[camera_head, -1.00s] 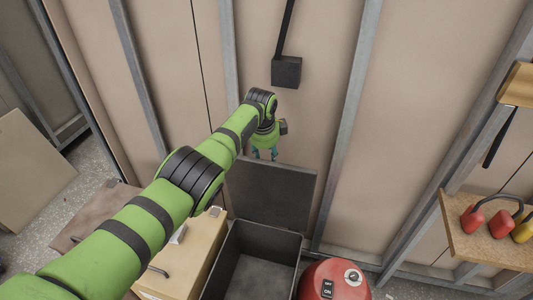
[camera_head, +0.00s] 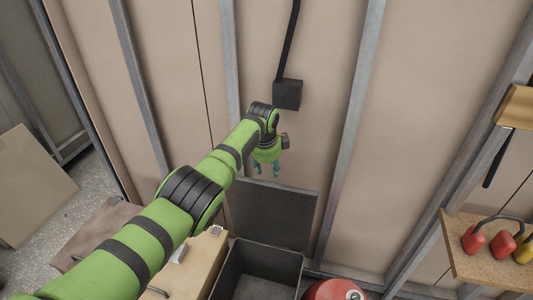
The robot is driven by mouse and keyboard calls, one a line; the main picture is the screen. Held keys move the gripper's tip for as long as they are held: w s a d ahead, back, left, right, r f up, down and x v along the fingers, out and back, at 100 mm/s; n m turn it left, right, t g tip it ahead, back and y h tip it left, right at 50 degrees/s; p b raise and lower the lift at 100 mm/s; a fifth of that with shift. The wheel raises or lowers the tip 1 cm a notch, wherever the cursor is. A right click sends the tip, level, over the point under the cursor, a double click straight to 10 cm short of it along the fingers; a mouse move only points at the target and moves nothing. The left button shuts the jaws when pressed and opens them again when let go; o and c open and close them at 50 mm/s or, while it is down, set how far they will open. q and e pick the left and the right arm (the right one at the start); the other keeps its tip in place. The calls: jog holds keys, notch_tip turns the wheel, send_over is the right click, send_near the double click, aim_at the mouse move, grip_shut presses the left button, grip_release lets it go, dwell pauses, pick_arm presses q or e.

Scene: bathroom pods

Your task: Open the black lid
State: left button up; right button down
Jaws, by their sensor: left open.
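The black lid (camera_head: 272,216) stands raised, nearly upright against the wall, at the back of an open black box (camera_head: 257,270) at the bottom middle of the head view. The inside of the box is visible and looks empty. My left gripper (camera_head: 267,170) is open just above the top edge of the lid, its teal fingertips pointing down. I cannot tell whether a fingertip touches the lid. My right gripper is not in view.
A wooden box (camera_head: 190,268) stands left of the black box, partly behind my left arm. A red canister (camera_head: 333,290) is at the right. A shelf (camera_head: 488,262) with red ear defenders (camera_head: 487,241) is at far right. A black wall box (camera_head: 287,94) hangs above.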

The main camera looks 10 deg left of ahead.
pick_arm(q)
jog(key=v, duration=1.1)
jog(key=shift+s+r, duration=0.2)
jog(key=shift+f, duration=0.1)
